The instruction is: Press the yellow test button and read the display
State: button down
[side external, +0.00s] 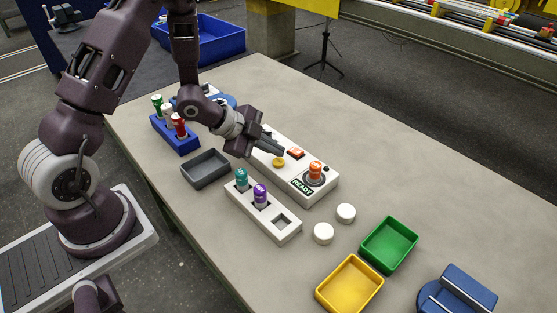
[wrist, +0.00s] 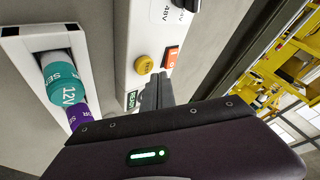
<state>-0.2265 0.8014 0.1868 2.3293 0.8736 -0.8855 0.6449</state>
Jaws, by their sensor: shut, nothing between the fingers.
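The yellow test button (side external: 279,162) is on the white test box (side external: 322,192). The button also shows in the wrist view (wrist: 144,64), beside a red rocker switch (wrist: 170,58). The display (side external: 302,186) on the box's front reads READY; part of it shows green in the wrist view (wrist: 133,98). An orange cylinder (side external: 316,168) stands upright in the box's round socket. My gripper (side external: 281,151) is shut and empty, its fingertips close to the button, just behind it in the side view. The fingers also show in the wrist view (wrist: 157,82). I see no clear contact with the button.
A white rack (side external: 284,234) holds a teal cylinder (side external: 241,178) and a purple cylinder (side external: 260,194). A grey tray (side external: 205,168), a blue rack (side external: 175,137), two white round pieces (side external: 323,233), a green bin (side external: 389,245) and a yellow bin (side external: 349,285) are around.

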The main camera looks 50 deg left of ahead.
aim_at(275, 162)
jog(key=shift+f, duration=0.1)
dwell(0.7)
jog(key=shift+f, duration=0.3)
jog(key=shift+f, duration=0.5)
dwell(0.6)
dwell(0.3)
jog(key=shift+r, duration=0.95)
jog(key=shift+r, duration=2.5)
